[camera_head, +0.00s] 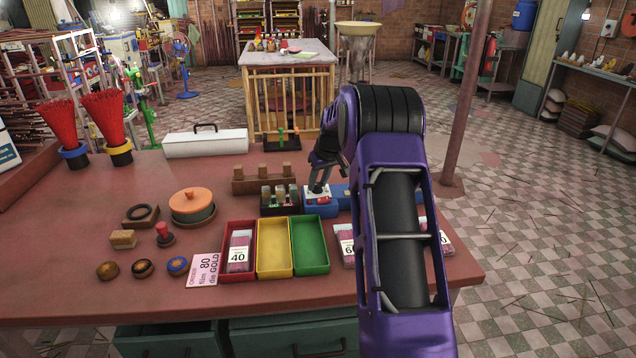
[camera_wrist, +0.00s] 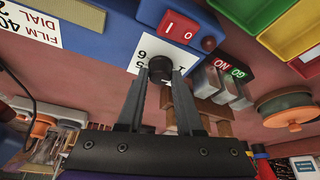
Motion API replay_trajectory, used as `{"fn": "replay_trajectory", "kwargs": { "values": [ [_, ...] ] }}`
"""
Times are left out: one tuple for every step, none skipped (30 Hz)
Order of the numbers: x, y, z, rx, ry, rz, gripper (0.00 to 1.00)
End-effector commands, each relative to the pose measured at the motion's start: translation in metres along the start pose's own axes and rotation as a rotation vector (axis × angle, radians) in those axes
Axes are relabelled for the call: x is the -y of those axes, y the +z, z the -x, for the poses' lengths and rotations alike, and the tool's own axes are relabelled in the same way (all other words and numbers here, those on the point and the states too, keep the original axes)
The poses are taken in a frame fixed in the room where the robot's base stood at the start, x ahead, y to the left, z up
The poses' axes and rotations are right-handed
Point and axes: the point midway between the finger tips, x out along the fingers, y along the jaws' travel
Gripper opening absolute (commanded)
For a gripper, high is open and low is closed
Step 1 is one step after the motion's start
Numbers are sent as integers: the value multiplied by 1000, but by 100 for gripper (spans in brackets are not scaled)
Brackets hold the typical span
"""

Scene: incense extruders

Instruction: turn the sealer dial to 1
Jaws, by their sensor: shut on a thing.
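The blue sealer (camera_head: 322,209) stands on the red-brown table, right of the black rack. In the wrist view the sealer (camera_wrist: 110,35) carries a white dial plate (camera_wrist: 150,46) with black numbers, partly hidden by my fingers. The black dial knob (camera_wrist: 160,65) sits on this plate between the two fingertips of my gripper (camera_wrist: 161,78), which is shut on it. A red I/O switch (camera_wrist: 179,27) is beside the plate. In the head view my gripper (camera_head: 320,184) reaches down onto the sealer's top. Which number the dial points to cannot be told.
Red (camera_head: 224,258), yellow (camera_head: 273,262) and green (camera_head: 310,258) trays stand in front of the sealer. An order card (camera_head: 204,270) and an orange-lidded pot (camera_head: 192,203) are further left.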

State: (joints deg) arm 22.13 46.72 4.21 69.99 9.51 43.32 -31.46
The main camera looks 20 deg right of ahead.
Motion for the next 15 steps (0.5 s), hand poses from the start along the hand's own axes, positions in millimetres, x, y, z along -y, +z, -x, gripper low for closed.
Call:
{"fn": "replay_trajectory", "kwargs": {
  "values": [
    [-1,0,0,0,-6,14,0],
    [0,0,0,0,-10,23,0],
    [0,0,0,0,-14,33,0],
    [-1,0,0,0,-16,39,0],
    [-1,0,0,0,-18,45,0],
    [-1,0,0,0,-20,51,0],
    [-1,0,0,0,-22,55,0],
    [-1,0,0,0,-23,58,0],
    [-1,0,0,0,-24,61,0],
    [-1,0,0,0,-25,62,0],
    [-1,0,0,0,-25,63,0],
    [-1,0,0,0,-25,64,0],
    [-1,0,0,0,-26,65,0],
    [-1,0,0,0,-26,65,0],
    [-1,0,0,0,-26,65,0]
  ]
}}
